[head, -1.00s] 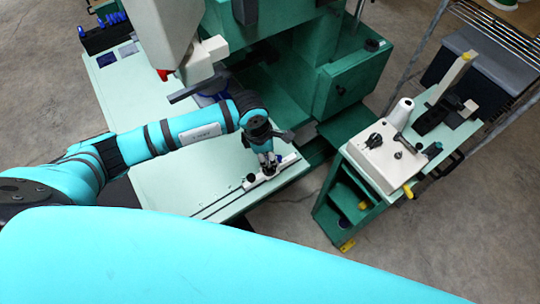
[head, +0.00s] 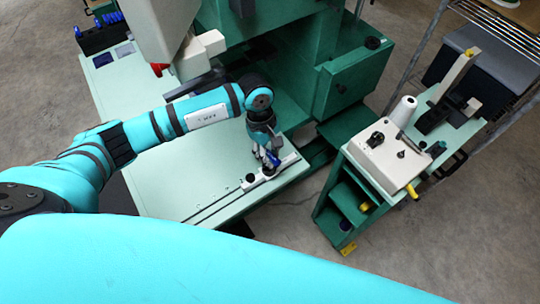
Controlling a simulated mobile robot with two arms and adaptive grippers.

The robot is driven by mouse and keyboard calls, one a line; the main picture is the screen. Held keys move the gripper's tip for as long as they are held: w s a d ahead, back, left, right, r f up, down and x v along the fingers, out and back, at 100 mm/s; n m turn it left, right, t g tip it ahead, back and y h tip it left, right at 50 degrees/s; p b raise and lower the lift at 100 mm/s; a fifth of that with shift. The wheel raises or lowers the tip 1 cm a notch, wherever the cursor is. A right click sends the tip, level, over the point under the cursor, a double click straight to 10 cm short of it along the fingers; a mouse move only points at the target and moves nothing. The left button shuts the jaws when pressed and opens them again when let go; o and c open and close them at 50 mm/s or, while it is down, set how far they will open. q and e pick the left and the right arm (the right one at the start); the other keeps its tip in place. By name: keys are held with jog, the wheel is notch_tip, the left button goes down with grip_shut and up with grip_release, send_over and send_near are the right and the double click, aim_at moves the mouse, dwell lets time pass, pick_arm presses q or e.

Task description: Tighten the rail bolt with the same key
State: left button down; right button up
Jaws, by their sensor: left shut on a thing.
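My left gripper (head: 267,156) points down at the rail (head: 252,184) along the near edge of the pale green machine table. It is shut on a small blue piece, seemingly the key (head: 274,159), which is mostly hidden by the fingers. Just below the fingertips, a dark round knob or base sits on the white rail block. The rail bolt cannot be made out under the gripper. Whether the key sits in the bolt cannot be told. My right gripper is not in view.
The pale green table (head: 165,180) carries a black rack (head: 103,35) at its far left corner. A green trolley (head: 340,200) with a white spool cone (head: 402,110) stands at the right, across a floor gap.

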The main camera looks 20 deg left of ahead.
pick_arm(q)
jog(key=shift+w+a+m+y+b, duration=0.2)
jog(key=shift+m+b, duration=0.6)
jog(key=shift+b, duration=0.35)
jog(key=shift+w+a+m+y+b, duration=0.1)
jog(key=shift+w+m+b, duration=0.1)
jog(key=shift+m+b, duration=0.75)
jog(key=shift+d+m+g+b, duration=0.1)
jog(key=shift+m+g+b, duration=0.25)
jog(key=shift+b, duration=0.7)
jog(key=shift+r, duration=0.15)
jog(key=shift+n, duration=0.5)
jog(key=shift+r+n, duration=0.1)
jog(key=shift+n, duration=0.2)
